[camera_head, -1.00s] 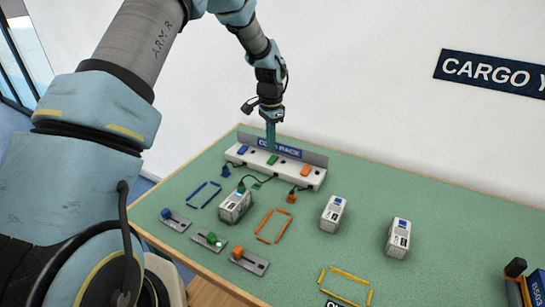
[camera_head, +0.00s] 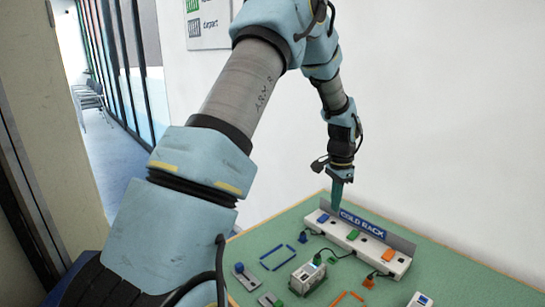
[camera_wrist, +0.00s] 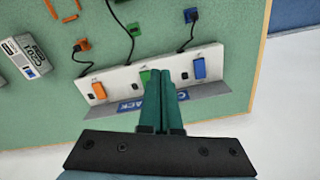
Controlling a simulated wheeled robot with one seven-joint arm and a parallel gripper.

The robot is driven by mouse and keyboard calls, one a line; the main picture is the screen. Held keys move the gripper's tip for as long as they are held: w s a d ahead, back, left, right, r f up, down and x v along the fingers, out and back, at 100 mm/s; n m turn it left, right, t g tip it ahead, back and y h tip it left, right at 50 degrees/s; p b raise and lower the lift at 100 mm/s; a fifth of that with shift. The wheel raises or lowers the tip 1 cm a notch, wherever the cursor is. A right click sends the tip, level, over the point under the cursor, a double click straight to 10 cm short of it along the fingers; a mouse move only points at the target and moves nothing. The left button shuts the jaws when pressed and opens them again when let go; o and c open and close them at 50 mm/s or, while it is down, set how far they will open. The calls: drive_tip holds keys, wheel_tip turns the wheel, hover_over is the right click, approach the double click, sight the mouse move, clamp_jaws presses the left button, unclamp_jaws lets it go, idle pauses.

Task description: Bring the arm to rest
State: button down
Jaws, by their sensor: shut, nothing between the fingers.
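My gripper (camera_head: 338,208) is shut and empty, its two green fingers together. In the head view it hangs pointing down at the back of the cold rack, by its sign. In the wrist view the fingertips (camera_wrist: 161,75) overlap the rack, near its green switch (camera_wrist: 145,77). I cannot tell the height of the tips above it. The cold rack (camera_head: 396,266) is a white strip with blue (camera_head: 323,218), green (camera_head: 352,235) and orange (camera_head: 388,254) switches. My arm is bent, reaching up and over to the rack.
A white cargo box (camera_head: 307,277) stands on the green table (camera_head: 470,285) in front of the rack. Another box (camera_head: 420,299) is cut off at the bottom edge. Black cables with plugs lie before the rack. A white wall (camera_head: 450,130) is behind the table.

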drive_tip(key=s+a+r+n, duration=0.2)
drive_tip(key=a+r+n, duration=0.1)
drive_tip(key=a, duration=0.5)
drive_tip(key=s+a+r+n, duration=0.2)
drive_tip(key=a+r+n, duration=0.1)
drive_tip(key=a, duration=0.5)
drive_tip(key=s+a+r+n+t, duration=0.1)
drive_tip(key=s+a+r+n, duration=0.1)
drive_tip(key=s+a+n, duration=0.4)
drive_tip(key=s+a, duration=0.5)
drive_tip(key=a, duration=0.1)
drive_tip(key=shift+s+a+r+n, duration=0.15)
drive_tip(key=shift+s+a+n, duration=0.15)
drive_tip(key=shift+a+n, duration=0.1)
